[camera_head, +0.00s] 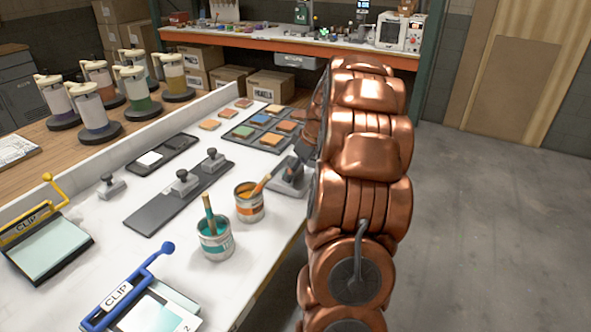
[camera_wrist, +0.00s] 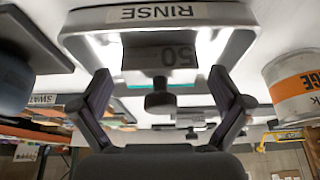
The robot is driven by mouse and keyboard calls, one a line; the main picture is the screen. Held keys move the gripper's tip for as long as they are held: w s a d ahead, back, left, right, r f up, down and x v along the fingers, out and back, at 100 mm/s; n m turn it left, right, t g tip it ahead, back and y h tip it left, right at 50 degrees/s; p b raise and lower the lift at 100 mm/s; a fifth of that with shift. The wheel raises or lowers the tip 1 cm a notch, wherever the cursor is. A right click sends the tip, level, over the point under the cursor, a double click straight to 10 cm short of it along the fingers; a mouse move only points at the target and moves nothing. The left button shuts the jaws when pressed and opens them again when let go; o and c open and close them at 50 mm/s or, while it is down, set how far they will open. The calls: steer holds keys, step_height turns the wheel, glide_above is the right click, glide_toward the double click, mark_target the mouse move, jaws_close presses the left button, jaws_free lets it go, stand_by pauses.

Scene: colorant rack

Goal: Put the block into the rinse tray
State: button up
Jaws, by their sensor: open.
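The rinse tray (camera_wrist: 215,14) is a pale metal tray labelled RINSE, seen upside down in the wrist view. It also shows at the table edge beside my arm in the head view (camera_head: 283,188). A grey block (camera_wrist: 140,59) marked 50, with a dark knob, appears within the tray's outline. Whether it touches the tray floor is unclear. My gripper (camera_wrist: 164,92) is open, one finger on each side of the knob, with gaps between. In the head view my copper arm hides most of the gripper.
An orange paint tin (camera_head: 249,207) and a teal one (camera_head: 215,242) with brushes stand left of the tray. Two more knobbed blocks (camera_head: 184,184) (camera_head: 213,162) stand on a dark strip (camera_head: 160,212); another (camera_head: 111,187) stands left. A swatch tray (camera_head: 238,131) lies behind.

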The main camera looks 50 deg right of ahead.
steer(key=b+v, duration=0.2)
steer(key=v, duration=0.9)
steer(key=shift+s+r, duration=0.25)
steer(key=shift+r, duration=0.05)
steer(key=shift+d, duration=0.1)
